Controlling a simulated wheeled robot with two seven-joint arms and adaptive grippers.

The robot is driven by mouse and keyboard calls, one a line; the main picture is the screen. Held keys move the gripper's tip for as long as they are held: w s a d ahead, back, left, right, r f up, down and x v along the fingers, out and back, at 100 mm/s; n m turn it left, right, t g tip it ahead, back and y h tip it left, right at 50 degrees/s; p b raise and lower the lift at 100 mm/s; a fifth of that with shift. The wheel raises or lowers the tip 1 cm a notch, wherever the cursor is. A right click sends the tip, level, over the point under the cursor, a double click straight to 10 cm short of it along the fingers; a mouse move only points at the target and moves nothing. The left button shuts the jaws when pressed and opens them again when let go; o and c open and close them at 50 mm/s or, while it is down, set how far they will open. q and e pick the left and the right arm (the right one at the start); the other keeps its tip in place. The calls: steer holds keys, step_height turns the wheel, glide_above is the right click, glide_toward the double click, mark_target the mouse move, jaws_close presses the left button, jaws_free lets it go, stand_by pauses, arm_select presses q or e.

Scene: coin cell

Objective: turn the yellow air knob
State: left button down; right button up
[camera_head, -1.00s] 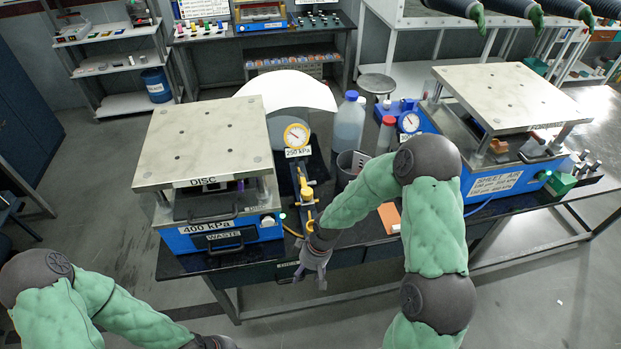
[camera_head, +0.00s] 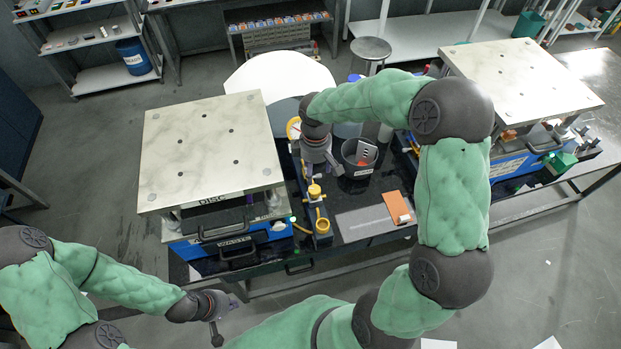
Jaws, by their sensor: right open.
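Yellow knob-like fittings show on the air line beside the DISC press: an upper one (camera_head: 314,191) and a lower ring-like one (camera_head: 322,226). I cannot tell which is the air knob. My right gripper (camera_head: 320,170) is open, pointing down over the bench just above the upper fitting in the picture. I see no contact, and its arm partly hides the yellow-rimmed gauge (camera_head: 293,128). My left gripper (camera_head: 217,322) hangs in front of the bench at the lower left, well away from the fittings. Its jaw opening is unclear.
The DISC press (camera_head: 205,150) stands left of the fittings. A black cup (camera_head: 358,165) with items inside stands close right of my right gripper. An orange block (camera_head: 397,207) lies at the front right. Another press (camera_head: 520,85) stands farther right.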

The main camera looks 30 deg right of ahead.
mark_target(315, 189)
step_height(315, 189, down, 10)
stand_by(0.5)
steer(key=c, duration=1.1)
